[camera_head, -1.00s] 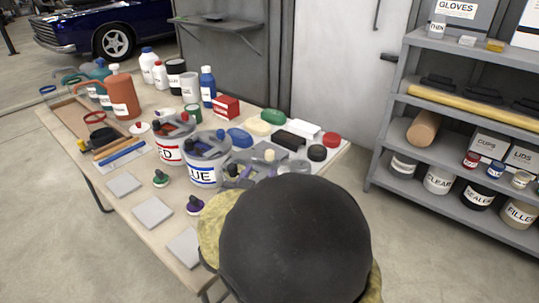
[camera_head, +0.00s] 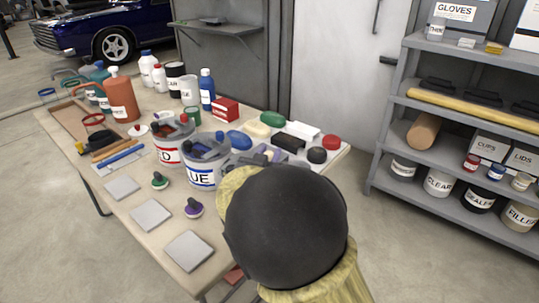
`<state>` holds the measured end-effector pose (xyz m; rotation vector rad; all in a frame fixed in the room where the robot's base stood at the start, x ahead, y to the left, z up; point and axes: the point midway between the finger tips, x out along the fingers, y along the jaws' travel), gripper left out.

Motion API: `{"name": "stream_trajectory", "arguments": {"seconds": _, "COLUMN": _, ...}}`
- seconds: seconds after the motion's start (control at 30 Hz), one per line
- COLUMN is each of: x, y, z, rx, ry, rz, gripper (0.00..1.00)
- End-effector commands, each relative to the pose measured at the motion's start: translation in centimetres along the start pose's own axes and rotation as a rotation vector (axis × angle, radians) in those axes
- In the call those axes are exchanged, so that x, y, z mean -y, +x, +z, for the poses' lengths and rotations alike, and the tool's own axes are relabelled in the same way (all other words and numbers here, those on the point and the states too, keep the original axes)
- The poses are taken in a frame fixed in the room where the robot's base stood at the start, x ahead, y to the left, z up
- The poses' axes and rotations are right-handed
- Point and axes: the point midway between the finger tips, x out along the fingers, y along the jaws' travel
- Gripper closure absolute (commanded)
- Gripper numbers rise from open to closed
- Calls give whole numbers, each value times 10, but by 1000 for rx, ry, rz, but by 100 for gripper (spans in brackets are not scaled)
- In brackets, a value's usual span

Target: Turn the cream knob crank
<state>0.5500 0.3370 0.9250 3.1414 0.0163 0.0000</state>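My arm's black rounded link (camera_head: 285,225) with yellowish parts fills the lower middle of the view. My gripper is not visible, so I cannot tell if it is open or touching anything. Just beyond the arm, a grey lidded piece (camera_head: 258,158) shows in part at the table's right side. The cream knob cannot be made out clearly now. To its left stand a can with a blue label (camera_head: 203,178) and a can with a red label (camera_head: 172,153), both topped by grey lid fittings.
The wooden table (camera_head: 122,212) carries bottles, an orange jug (camera_head: 121,98), several grey tiles and small knobbed pieces (camera_head: 194,209). A grey shelf unit (camera_head: 455,115) with tins stands at the right. Open floor lies between shelf and table.

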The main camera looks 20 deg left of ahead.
Motion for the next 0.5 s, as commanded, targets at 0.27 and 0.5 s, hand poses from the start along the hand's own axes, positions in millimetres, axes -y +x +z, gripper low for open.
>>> {"name": "stream_trajectory", "arguments": {"seconds": 0.27, "x": 0, "y": 0, "z": 0, "rx": 0, "ry": 0, "rz": -1, "gripper": 100}}
{"name": "stream_trajectory", "arguments": {"seconds": 0.5, "x": -1, "y": 1, "z": 2, "rx": 1, "ry": 0, "rz": -28, "gripper": 100}}
